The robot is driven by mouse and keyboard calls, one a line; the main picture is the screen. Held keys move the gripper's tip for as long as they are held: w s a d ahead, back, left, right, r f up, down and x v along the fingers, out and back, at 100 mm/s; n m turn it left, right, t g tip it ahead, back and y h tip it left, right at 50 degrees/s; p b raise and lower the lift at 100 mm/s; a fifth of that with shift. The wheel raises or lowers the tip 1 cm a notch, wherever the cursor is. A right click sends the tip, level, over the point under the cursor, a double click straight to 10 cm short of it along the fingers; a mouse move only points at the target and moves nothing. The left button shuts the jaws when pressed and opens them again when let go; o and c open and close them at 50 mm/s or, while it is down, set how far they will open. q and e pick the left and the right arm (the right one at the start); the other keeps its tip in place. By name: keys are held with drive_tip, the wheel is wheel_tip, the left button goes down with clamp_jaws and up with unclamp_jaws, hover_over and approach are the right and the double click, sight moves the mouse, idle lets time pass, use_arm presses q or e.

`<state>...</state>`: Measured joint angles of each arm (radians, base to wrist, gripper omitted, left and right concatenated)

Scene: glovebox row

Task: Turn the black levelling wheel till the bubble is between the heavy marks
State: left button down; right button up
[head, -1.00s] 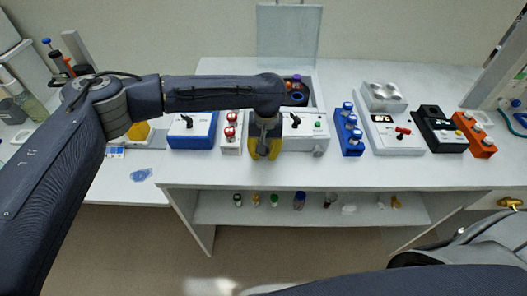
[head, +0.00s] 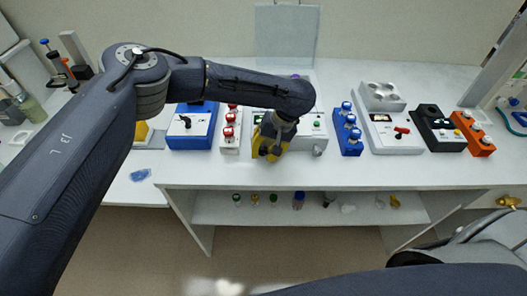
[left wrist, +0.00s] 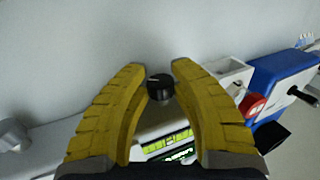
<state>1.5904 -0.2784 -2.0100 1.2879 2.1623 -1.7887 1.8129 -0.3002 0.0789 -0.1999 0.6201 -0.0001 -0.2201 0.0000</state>
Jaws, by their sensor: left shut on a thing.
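The black levelling wheel (left wrist: 160,88) sits between the yellow fingertips of my left gripper (left wrist: 159,75) in the left wrist view. The gripper is shut on it. Below it in that view is a yellow-green level vial (left wrist: 167,143) with dark marks, partly covered by the gripper. I cannot make out where its bubble is. In the head view my left gripper (head: 268,152) is tilted at the front of a white instrument (head: 313,136), and the gripper and arm hide the wheel and vial. My right gripper is not in view.
A white block with red-capped knobs (head: 230,146) and a blue box with a black handle (head: 190,138) stand close left of the instrument. A blue rack (head: 349,148) with blue-capped items stands to the right. Small items lie on the shelf below (head: 320,215).

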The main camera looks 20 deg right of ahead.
use_arm(q)
drive_tip(key=shift+f, duration=0.1)
drive_tip(key=c, duration=1.1)
unclamp_jaws()
drive_tip(key=v, duration=1.2)
